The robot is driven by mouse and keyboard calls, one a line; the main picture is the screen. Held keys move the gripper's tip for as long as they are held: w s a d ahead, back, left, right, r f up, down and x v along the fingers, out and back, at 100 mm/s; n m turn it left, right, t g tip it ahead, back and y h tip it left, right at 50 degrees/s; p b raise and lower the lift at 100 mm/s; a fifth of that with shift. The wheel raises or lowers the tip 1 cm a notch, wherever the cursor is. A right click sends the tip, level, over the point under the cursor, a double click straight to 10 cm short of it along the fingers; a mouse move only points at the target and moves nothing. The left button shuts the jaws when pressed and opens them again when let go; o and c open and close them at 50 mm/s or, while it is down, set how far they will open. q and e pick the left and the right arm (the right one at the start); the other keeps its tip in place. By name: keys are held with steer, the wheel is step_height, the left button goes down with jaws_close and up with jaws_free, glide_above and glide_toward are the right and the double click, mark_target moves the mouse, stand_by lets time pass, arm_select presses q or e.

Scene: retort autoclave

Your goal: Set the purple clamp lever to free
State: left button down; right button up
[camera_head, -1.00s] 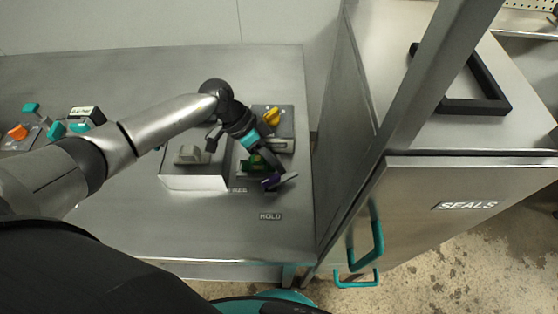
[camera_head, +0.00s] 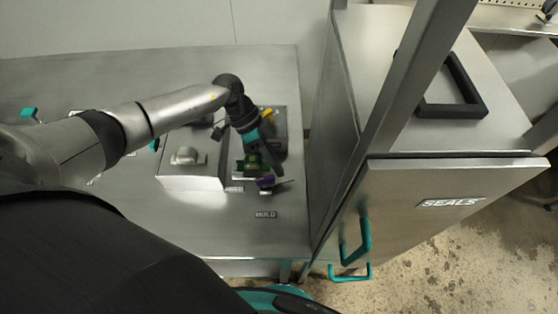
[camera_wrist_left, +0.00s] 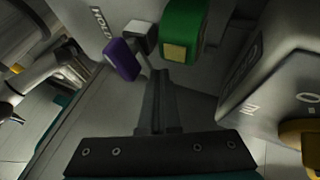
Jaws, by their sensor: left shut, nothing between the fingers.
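The purple clamp lever (camera_head: 265,181) sits at the front of the fixture on the bench, just behind a "HOLD" label (camera_head: 265,214). In the left wrist view its purple grip (camera_wrist_left: 122,60) is left of my fingertips, with a pale metal block beside it. My left gripper (camera_head: 273,168) points down at the lever. Its fingers (camera_wrist_left: 160,75) are shut and empty, close to the lever; I cannot tell whether they touch it. My arm and gripper hide part of the fixture. My right gripper is not in view.
A green block (camera_wrist_left: 184,30) stands right beside the lever. A yellow knob (camera_head: 267,113) is behind, and a grey box with a knob (camera_head: 186,156) is to the left. The "SEALS" cabinet (camera_head: 440,185) stands right of the bench. The bench front is clear.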

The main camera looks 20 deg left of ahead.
arm_select(q)
steer(key=shift+s+d+m+g+y, duration=0.1)
steer(key=shift+d+m+g+y, duration=0.35)
steer(key=shift+m+g, duration=0.6)
steer(key=shift+m+t, duration=0.25)
steer(key=shift+r, duration=0.1)
steer(key=v, duration=1.5)
steer(key=shift+p, duration=0.35)
steer(key=shift+a, duration=0.1)
